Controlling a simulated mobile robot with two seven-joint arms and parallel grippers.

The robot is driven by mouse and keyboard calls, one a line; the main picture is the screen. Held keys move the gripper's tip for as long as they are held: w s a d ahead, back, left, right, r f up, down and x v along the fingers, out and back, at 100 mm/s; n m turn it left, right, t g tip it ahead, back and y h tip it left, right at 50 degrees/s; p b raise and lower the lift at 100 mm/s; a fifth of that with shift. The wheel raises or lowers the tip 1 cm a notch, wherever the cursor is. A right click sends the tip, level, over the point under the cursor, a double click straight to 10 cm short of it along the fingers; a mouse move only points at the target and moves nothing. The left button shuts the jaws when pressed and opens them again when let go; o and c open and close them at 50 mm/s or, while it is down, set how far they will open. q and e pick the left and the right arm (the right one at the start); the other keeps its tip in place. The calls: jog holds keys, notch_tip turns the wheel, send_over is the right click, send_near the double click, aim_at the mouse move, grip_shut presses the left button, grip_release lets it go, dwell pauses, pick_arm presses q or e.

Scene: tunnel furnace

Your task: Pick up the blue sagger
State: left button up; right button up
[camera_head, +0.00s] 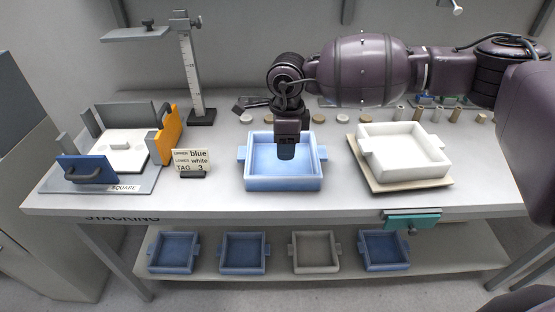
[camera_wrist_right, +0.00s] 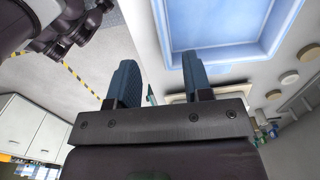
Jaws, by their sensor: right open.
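The blue sagger (camera_head: 284,185) is a square open tray with side lugs, standing on the worktable left of the white sagger (camera_head: 405,165). My right gripper (camera_head: 286,152) hangs pointing down in front of the sagger's open inside in the head view; its exact height is hard to tell. In the wrist view my right gripper (camera_wrist_right: 160,72) shows two spread fingers with nothing between them. The blue sagger (camera_wrist_right: 265,45) shows there beyond the fingers, at upper right. Part of the sagger's inside is hidden behind the gripper.
The white sagger rests on a beige board (camera_head: 380,180). A card (camera_head: 190,160) reads upper blue, lower white, tag 3. A square fixture (camera_head: 120,150) and a height gauge (camera_head: 195,75) stand left. Several saggers sit on the lower shelf (camera_head: 335,260). Small discs line the back.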

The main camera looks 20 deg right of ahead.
send_over(283, 175)
jog(key=f, duration=0.5)
jog(key=shift+s+d+f, duration=0.1)
jog(key=shift+d+f, duration=0.05)
jog(key=shift+d, duration=0.2)
jog(key=shift+a+f+b, duration=0.2)
jog(key=shift+f, duration=1.2)
jog(key=shift+a+f+b, duration=0.15)
jog(key=shift+f, duration=1.2)
jog(key=shift+c, duration=0.4)
grip_shut()
jog(key=shift+r, duration=0.15)
